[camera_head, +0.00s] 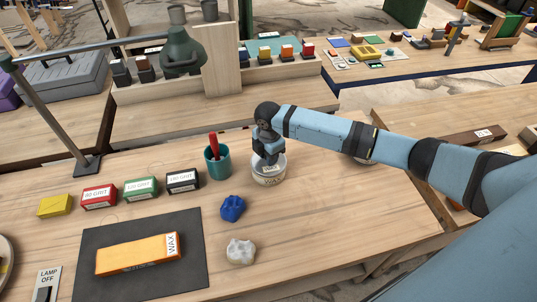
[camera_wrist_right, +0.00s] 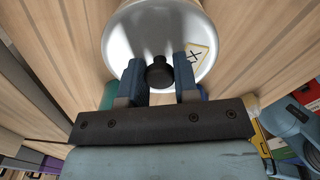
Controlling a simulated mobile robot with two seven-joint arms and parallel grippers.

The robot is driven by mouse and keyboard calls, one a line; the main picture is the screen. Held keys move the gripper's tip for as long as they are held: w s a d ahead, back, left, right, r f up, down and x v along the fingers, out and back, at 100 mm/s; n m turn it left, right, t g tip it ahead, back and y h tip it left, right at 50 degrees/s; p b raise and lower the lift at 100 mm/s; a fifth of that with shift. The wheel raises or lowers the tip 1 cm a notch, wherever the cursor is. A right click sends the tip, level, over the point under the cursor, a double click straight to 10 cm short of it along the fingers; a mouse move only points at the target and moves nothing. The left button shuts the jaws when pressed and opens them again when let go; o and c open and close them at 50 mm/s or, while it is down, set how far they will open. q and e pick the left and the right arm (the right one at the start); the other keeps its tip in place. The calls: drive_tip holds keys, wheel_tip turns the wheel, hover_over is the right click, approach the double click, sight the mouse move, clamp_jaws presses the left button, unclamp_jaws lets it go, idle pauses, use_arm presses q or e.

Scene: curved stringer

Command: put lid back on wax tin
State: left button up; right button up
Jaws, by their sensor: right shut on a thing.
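The wax tin (camera_head: 267,181), a round white tin with a WAX label, stands on the bench right of the teal cup. Its silver lid (camera_wrist_right: 150,28) has a black knob (camera_wrist_right: 159,72) and a small pale label. My right gripper (camera_head: 269,158) points down over the tin. In the right wrist view, my right gripper (camera_wrist_right: 159,80) has its blue fingers on either side of the knob, shut on it. The lid is at the top of the tin; I cannot tell whether it is seated or just above the rim. My left gripper is not in view.
A teal cup (camera_head: 217,167) with a red-handled tool stands close left of the tin. A blue lump (camera_head: 232,208) and a whitish lump (camera_head: 240,251) lie in front. Grit blocks (camera_head: 141,189) and an orange wax box (camera_head: 137,254) on a dark mat are left. Bench right of the lumps is clear.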

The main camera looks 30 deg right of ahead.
drive_tip(key=shift+r+p, duration=0.1)
drive_tip(key=shift+p, duration=0.75)
idle(0.8)
drive_tip(key=shift+f+p, duration=0.25)
drive_tip(key=shift+p, duration=0.15)
idle(1.0)
drive_tip(key=shift+p, duration=0.4)
idle(0.6)
drive_tip(key=o, duration=1.5)
drive_tip(key=shift+r, duration=0.15)
